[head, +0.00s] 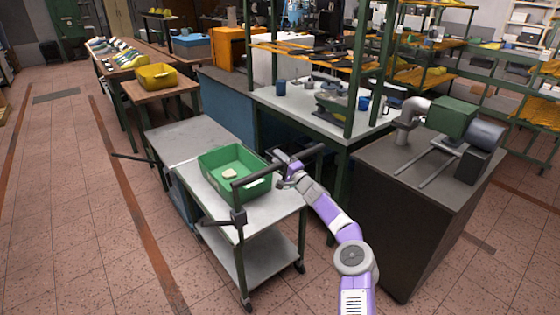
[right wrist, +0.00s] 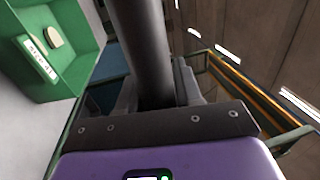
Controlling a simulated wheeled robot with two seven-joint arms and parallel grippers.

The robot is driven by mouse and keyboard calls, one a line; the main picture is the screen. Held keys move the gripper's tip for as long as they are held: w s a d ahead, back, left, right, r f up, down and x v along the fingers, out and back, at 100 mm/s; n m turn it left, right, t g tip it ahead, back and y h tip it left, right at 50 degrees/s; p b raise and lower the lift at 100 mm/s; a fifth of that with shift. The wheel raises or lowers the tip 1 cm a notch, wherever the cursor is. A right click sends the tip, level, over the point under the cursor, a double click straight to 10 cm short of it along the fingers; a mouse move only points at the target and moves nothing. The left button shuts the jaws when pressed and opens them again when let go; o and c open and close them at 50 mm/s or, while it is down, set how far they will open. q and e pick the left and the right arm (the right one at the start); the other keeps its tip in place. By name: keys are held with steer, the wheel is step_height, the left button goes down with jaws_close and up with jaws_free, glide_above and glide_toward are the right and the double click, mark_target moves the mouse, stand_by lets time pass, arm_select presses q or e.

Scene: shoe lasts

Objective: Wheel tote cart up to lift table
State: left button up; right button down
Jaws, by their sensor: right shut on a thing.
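The tote cart (head: 262,213) has a pale top, a lower shelf (head: 258,258), casters and a dark push handle (head: 250,179) on its near side. A green tote (head: 207,167) with a pale block (head: 230,174) inside stands on the top. The lift table (head: 190,139), a grey flat top, lies just beyond the cart; its near edge meets the cart's far edge in the picture, and I cannot tell whether they touch. My right gripper (head: 283,167) is shut on the handle bar, which passes between its fingers in the right wrist view (right wrist: 158,92). My left gripper is out of view.
A workbench (head: 290,100) with blue cups stands right of the cart, close to its right side. A dark cabinet (head: 400,190) carrying a green machine stands further right. A wooden table (head: 150,93) with a yellow bin is beyond. Tiled floor at left is clear.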

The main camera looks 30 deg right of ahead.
steer(key=shift+w+a+r, duration=0.15)
steer(key=shift+a+r, duration=0.1)
steer(key=shift+r, duration=0.05)
steer(key=c, duration=1)
jaws_free()
steer(key=shift+w+f, duration=0.1)
steer(key=shift+w, duration=0.05)
steer(key=shift+o, duration=0.7)
steer(key=shift+w+f, duration=0.15)
steer(key=v, duration=0.8)
steer(key=shift+d, duration=0.1)
